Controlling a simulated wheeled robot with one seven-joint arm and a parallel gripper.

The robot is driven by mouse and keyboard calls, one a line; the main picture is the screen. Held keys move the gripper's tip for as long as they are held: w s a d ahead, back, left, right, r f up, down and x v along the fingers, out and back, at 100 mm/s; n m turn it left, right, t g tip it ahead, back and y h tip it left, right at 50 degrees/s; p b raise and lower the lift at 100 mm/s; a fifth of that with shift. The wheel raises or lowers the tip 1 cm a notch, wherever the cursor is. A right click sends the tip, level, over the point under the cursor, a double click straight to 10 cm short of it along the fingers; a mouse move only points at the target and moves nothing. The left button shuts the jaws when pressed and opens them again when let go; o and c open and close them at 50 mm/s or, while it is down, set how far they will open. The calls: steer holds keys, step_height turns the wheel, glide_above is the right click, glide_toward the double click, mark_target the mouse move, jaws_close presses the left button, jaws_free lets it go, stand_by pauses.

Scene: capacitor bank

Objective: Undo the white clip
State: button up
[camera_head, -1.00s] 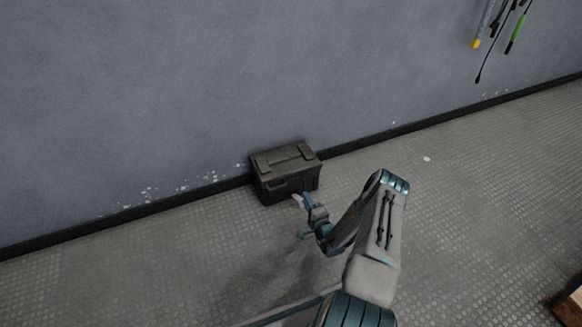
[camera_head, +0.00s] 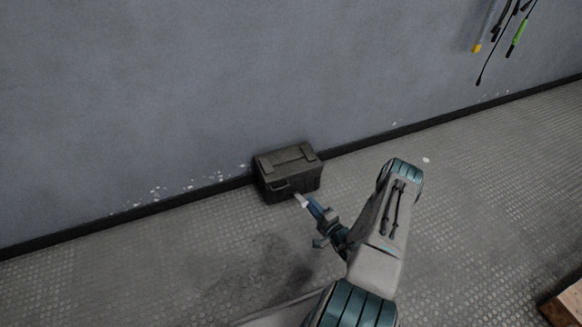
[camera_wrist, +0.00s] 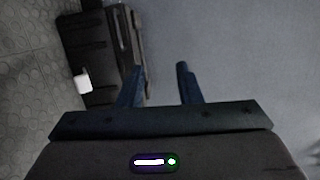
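A dark box (camera_head: 292,178) with a raised lid bar stands on the floor against the wall. The small white clip (camera_head: 301,201) shows at its lower front edge, right by my gripper's tip. In the wrist view the box (camera_wrist: 85,30) fills the upper left, and the white clip (camera_wrist: 83,80) sticks out from its side. My gripper (camera_wrist: 160,78) is open with nothing between its two blue fingers. The clip lies left of the left finger, outside the gap. My gripper also shows in the head view (camera_head: 313,206); whether it touches the clip I cannot tell.
The grey wall (camera_head: 150,90) with a dark skirting runs close behind the box. Tools (camera_head: 505,30) hang on the wall at the upper right. A wooden-looking object (camera_head: 568,305) sits at the lower right corner. The floor around the box is clear.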

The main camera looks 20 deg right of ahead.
steer(key=w+a+r+n+g+y+p, duration=0.1)
steer(key=a+r+n+g+y+p, duration=0.1)
steer(key=r, duration=0.7)
steer(key=w+a+r+n+g+y+p, duration=0.2)
steer(key=a+r+y, duration=0.3)
steer(key=r, duration=0.5)
steer(key=shift+a+r+n+g+y+p, duration=0.25)
steer(key=shift+n+g+y+p, duration=0.25)
steer(key=shift+n+y+p, duration=0.3)
steer(key=s+a+r+n+g+h+p, duration=0.1)
steer(key=s+a+r+n+g+p, duration=0.3)
steer(key=r, duration=0.7)
steer(key=s+a+r+n+g+p, duration=0.1)
steer(key=s+a+r+g+p, duration=0.3)
steer(key=r, duration=0.7)
steer(key=s+a+r+n+g+h+p, duration=0.1)
steer(key=s+a+r+n+g+p, duration=0.35)
steer(key=r, duration=0.65)
steer(key=s+d+r+t+h+p, duration=0.1)
steer(key=s+r+h+p, duration=0.4)
steer(key=r, duration=0.8)
steer(key=s+d+r+t+h+p, duration=0.1)
steer(key=s+r+h+p, duration=0.5)
steer(key=r, duration=0.7)
steer(key=s+d+p, duration=0.1)
steer(key=s+p, duration=0.1)
steer(key=p, duration=0.2)
steer(key=shift+s+d+r+p, duration=0.2)
steer(key=shift+s+r+p, duration=0.05)
steer(key=shift+s+p, duration=0.15)
